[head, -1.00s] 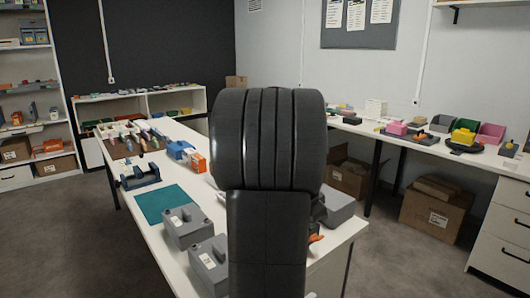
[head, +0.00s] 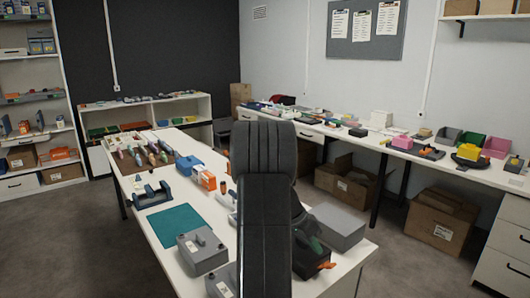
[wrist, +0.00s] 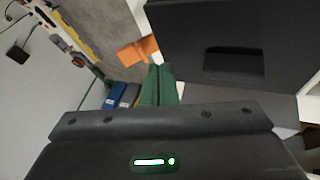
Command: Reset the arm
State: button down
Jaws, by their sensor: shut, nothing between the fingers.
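My arm (head: 264,170) rises through the middle of the head view and hides part of the worktable (head: 165,228) behind it. My gripper (wrist: 158,84) shows in the wrist view as two green fingers side by side, shut with nothing between them. In the head view the wrist end is low, right of my arm, over the near end of the worktable, and partly hidden. An orange piece (wrist: 139,51) lies beyond the fingertips in the wrist view. A large dark block fills the upper right there; I cannot tell what it is.
Grey boxes (head: 202,250) and a teal mat (head: 182,226) lie on the worktable left of my arm. Another grey box (head: 336,226) is right of it. A long bench (head: 400,153) with bins runs along the right wall, cartons (head: 440,222) below. Floor is clear at left.

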jog(key=shift+w+a+g+h+p, duration=0.2)
jog(key=shift+w+g+h+p, duration=0.1)
jog(key=shift+w+h+p, duration=0.15)
jog(key=shift+s, duration=0.1)
jog(key=shift+f, duration=0.1)
